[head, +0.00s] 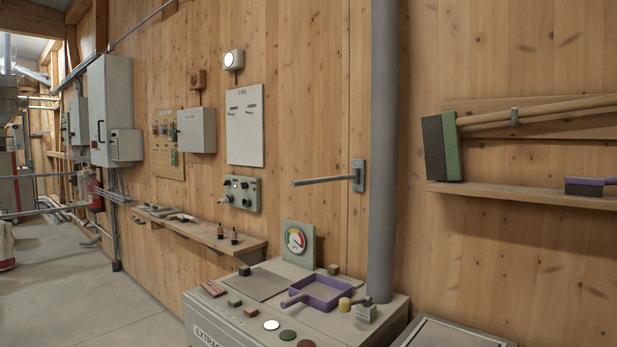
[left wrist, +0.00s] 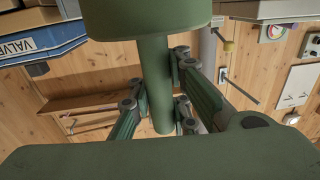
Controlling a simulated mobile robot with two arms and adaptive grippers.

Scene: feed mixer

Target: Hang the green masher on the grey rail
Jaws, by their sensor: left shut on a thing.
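The green masher (left wrist: 150,20) shows in the left wrist view, with a wide round head at the top and a straight round handle running down from it. My left gripper (left wrist: 157,78) is shut on the handle, with its jointed fingers on either side. A large green shape fills the bottom of that view; I cannot tell what it is. The grey rail (head: 322,182) is a thin bar sticking out from a wall bracket (head: 358,175) in the head view. It also shows at the right of the left wrist view (left wrist: 242,91), apart from the masher. Neither gripper shows in the head view.
A thick grey pipe (head: 383,120) stands just right of the rail bracket. Below the rail are a console (head: 250,335), a gauge (head: 298,242) and a purple tray (head: 320,292). Air around the rail looks clear.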

